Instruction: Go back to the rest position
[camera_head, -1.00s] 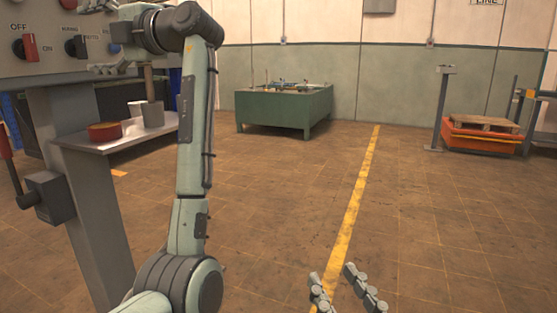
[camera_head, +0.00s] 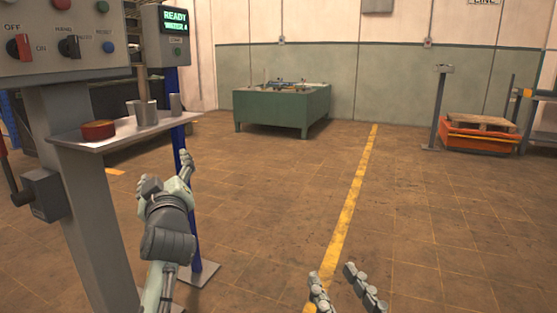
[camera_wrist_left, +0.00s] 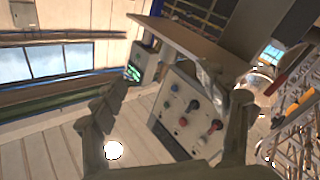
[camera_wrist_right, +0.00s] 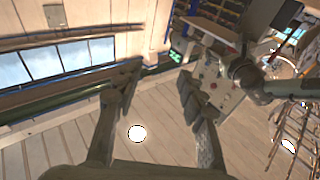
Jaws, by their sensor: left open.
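My left gripper (camera_head: 168,172) is open and empty, below and right of the small shelf (camera_head: 75,140) in the head view. Its spread fingers also show in the left wrist view (camera_wrist_left: 165,105). My left arm is low and folded, in front of the floor and the blue post. My right gripper (camera_head: 332,272) is open and empty at the bottom of the head view, over bare floor. Its fingers stand apart in the right wrist view too (camera_wrist_right: 157,80).
The control panel (camera_head: 60,45) with knobs and buttons stands at left. A lit display (camera_head: 174,18) reads READY. The shelf carries a red round container (camera_head: 98,130) and a grey cup (camera_head: 146,113). A green table (camera_head: 270,108) stands far back. The middle floor is clear.

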